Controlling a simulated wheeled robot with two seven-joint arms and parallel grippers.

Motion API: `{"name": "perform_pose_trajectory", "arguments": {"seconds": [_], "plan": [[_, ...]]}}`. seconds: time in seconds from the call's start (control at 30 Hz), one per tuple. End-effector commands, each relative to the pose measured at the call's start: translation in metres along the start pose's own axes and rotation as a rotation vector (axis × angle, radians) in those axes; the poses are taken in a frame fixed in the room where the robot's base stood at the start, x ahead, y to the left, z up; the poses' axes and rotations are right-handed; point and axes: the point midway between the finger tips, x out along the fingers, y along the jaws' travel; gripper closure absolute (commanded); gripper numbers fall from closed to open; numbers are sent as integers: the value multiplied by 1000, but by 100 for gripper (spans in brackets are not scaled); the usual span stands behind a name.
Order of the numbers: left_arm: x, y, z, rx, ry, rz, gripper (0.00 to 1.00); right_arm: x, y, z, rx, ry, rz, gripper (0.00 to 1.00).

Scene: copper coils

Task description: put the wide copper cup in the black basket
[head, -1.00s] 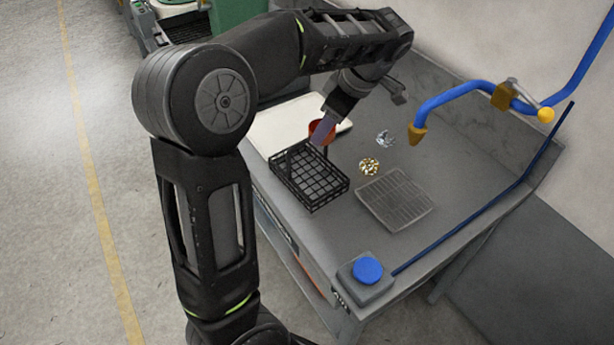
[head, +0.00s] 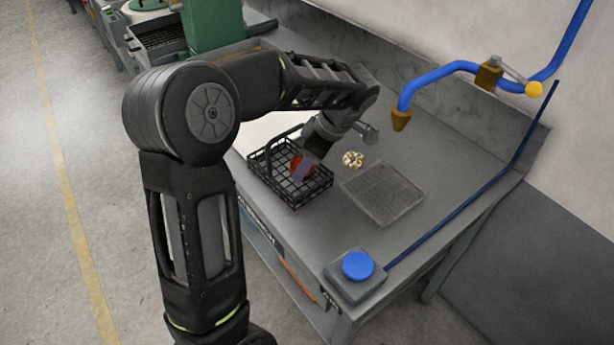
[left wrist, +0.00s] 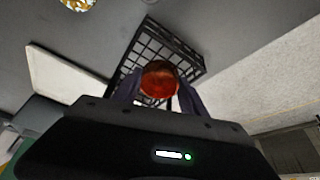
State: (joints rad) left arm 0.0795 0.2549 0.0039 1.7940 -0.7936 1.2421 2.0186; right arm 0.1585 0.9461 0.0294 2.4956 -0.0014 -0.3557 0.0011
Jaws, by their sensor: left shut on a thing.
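The wide copper cup (head: 301,166) is red-orange and shows over the black basket in the head view. My left gripper (head: 303,172) is shut on it. In the left wrist view the cup (left wrist: 159,80) sits between the two fingers, with the basket (left wrist: 186,52) behind it. The black wire basket (head: 262,172) stands on the grey table with a raised handle. I cannot tell whether the cup touches the basket floor. The gripper hides part of the cup. My right gripper is not in view.
A gold coil-like piece (head: 352,160) lies right of the basket. A flat grey grid tray (head: 383,193) lies nearer the front. A blue button box (head: 357,268) sits at the front corner. A blue pipe (head: 440,72) arches above the table's back right.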

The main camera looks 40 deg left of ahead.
Motion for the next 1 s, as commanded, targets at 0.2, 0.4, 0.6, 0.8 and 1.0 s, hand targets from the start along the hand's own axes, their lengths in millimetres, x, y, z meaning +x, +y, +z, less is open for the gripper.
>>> {"name": "perform_pose_trajectory", "arguments": {"seconds": [0.2,0.4,0.6,0.8,1.0], "plan": [[2,0,1,1,0,-1,97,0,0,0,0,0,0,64],[27,-1,11,2,1,-4,97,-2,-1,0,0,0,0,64],[42,0,17,1,0,1,97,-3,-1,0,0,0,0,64],[42,0,17,1,0,1,97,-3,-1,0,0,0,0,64],[44,0,18,1,-1,0,48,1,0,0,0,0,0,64]]}}
